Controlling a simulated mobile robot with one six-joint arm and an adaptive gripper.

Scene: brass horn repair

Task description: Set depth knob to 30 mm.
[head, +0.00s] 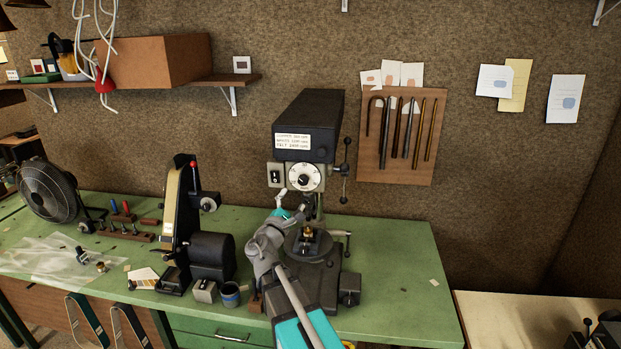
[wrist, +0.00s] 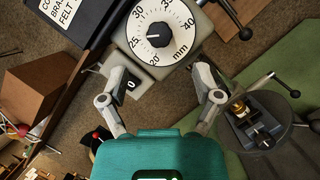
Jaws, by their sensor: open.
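The drill press (head: 309,122) stands on the green bench. Its white round depth dial (head: 304,177) is on the front of the head, and it fills the top of the wrist view (wrist: 178,50). The dial shows 20, 25, 30, 35, 40 and "mm". The black depth knob (wrist: 158,35) is at its centre; its pointer seems to face left, near 25, but the exact reading is hard to tell. My gripper (wrist: 161,72) is open and empty, with its fingers apart below the dial and not around the knob. In the head view my gripper (head: 292,199) is just below the dial.
A switch box (wrist: 129,83) sits beside the dial. A feed handle (head: 345,170) sticks out at the press's right. The press table (head: 325,246) holds a small brass part (wrist: 239,108). A belt sander (head: 180,215) stands to the left. The bench's right part is mostly clear.

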